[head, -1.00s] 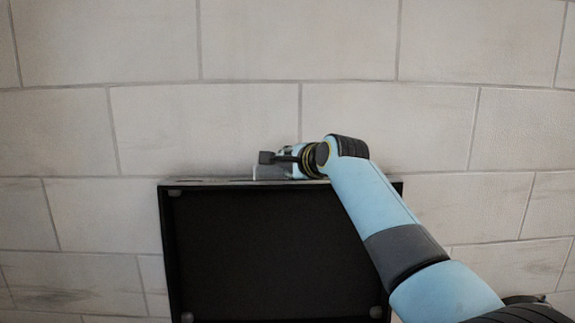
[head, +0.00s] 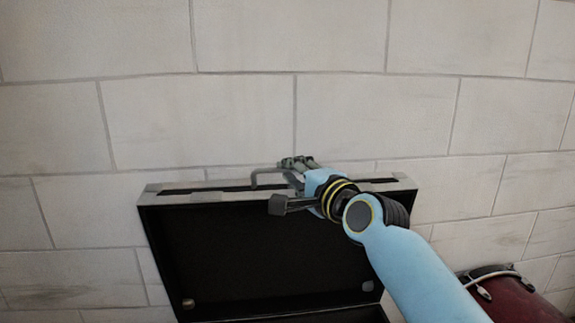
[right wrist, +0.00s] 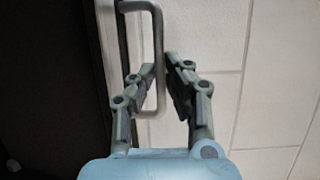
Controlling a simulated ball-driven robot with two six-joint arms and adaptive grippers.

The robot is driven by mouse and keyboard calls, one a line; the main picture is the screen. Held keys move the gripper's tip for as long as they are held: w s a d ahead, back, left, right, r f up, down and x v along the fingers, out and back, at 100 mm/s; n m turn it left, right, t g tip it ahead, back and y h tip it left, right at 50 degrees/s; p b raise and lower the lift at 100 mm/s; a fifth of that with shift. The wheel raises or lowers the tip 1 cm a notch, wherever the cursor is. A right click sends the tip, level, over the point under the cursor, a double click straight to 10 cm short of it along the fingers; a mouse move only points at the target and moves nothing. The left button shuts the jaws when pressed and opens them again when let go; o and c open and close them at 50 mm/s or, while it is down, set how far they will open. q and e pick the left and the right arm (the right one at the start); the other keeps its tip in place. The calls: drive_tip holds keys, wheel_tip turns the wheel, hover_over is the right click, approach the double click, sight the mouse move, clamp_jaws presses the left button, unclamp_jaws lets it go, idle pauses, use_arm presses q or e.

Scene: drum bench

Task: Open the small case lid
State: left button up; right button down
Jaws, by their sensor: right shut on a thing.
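The small case stands with its lid (head: 230,250) raised in the head view, its dark inside facing me and its pale top edge showing. A grey bar handle (head: 262,178) sticks up from that edge. My right gripper (head: 296,163) is at the handle, in front of the wall. In the right wrist view the handle (right wrist: 158,30) runs between the fingers of the right gripper (right wrist: 161,75), which is shut on it. My left gripper is not in view.
A pale block wall (head: 330,110) stands behind the lid. A dark red drum (head: 515,300) with a metal rim is at the lower right. The wall to the left of the lid is clear of objects.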

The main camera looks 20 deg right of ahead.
drive_tip(key=shift+s+a+f, duration=0.15)
drive_tip(key=shift+s+f, duration=0.05)
drive_tip(key=shift+s, duration=0.35)
drive_tip(key=c, duration=1.4)
unclamp_jaws()
drive_tip(key=shift+w+r, duration=0.1)
drive_tip(key=s, duration=0.4)
drive_tip(key=s+d, duration=0.1)
drive_tip(key=s, duration=0.3)
drive_tip(key=s+d, duration=0.1)
drive_tip(key=s, duration=0.3)
drive_tip(key=shift+d, duration=0.1)
drive_tip(key=shift+w, duration=0.1)
